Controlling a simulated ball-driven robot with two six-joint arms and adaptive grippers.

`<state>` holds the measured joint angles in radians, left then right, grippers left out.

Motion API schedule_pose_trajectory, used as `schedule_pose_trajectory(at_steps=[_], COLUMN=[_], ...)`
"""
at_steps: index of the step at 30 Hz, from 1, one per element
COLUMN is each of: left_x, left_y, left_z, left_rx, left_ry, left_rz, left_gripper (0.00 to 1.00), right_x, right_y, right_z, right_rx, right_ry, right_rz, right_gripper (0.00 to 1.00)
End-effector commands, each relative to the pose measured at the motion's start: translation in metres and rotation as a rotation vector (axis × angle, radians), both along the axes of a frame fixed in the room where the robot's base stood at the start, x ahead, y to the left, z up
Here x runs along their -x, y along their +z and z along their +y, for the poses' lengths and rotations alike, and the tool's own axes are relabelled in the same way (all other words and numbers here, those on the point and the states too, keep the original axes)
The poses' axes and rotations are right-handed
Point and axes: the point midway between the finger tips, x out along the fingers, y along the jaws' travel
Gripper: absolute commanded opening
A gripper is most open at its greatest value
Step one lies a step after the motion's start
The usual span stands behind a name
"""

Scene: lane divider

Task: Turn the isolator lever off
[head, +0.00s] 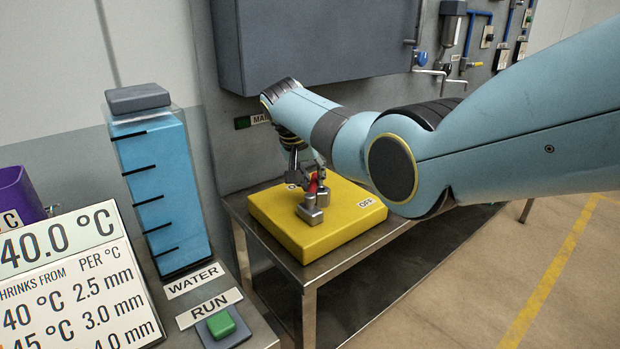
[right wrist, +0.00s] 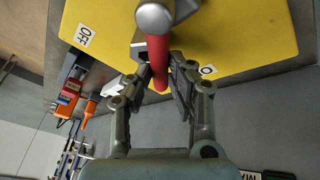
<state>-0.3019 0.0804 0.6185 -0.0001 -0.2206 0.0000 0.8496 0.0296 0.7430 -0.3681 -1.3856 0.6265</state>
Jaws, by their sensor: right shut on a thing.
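The isolator is a yellow block (head: 340,222) on a metal table, with a grey metal pivot (head: 309,214) on top. Its red lever (head: 313,185) is mostly hidden by my right gripper (head: 308,178) in the head view. The OFF label (head: 367,202) is at the block's right; another label (head: 292,186), partly hidden, is nearer the lever. In the right wrist view, the red lever (right wrist: 158,62) runs between the two fingers of my right gripper (right wrist: 162,76), which is shut on it. The OFF label (right wrist: 84,36) lies off to the left there. My left gripper is not in view.
A grey wall cabinet (head: 310,45) hangs behind and above the block. A blue water tank (head: 165,195) and a green RUN button (head: 221,325) stand at the left. Orange tools (right wrist: 90,108) show at the left of the right wrist view. Floor at the right is open.

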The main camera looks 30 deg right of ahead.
Motion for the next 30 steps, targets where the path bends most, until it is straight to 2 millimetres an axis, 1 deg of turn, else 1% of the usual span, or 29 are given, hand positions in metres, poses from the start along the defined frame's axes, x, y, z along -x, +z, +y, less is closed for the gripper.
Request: schedule_pose_trajectory(at_steps=[8, 9, 14, 21, 24, 26, 30], left_x=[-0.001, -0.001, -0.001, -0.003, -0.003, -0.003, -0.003], left_y=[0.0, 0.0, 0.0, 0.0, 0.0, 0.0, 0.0], left_z=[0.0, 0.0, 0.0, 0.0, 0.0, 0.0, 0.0], left_rx=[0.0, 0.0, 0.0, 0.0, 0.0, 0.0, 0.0], left_ry=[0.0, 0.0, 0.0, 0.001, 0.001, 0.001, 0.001], left_rz=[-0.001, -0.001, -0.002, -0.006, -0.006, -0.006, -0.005], left_gripper=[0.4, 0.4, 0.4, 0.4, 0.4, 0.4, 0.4], right_x=[0.0, 0.0, 0.0, 0.0, 0.0, 0.001, 0.006], right_y=[0.001, 0.001, 0.0, 0.0, 0.003, 0.009, 0.03], right_z=[-0.001, -0.001, -0.001, 0.0, 0.002, 0.004, 0.013], right_rx=[0.001, 0.001, 0.001, 0.001, 0.0, 0.001, -0.001], right_ry=[0.0, 0.0, 0.0, 0.001, 0.001, 0.002, 0.001], right_rz=[0.0, 0.0, -0.001, 0.0, -0.001, -0.002, -0.006], right_gripper=[0.0, 0.2, 0.4, 0.41, 0.41, 0.41, 0.41])
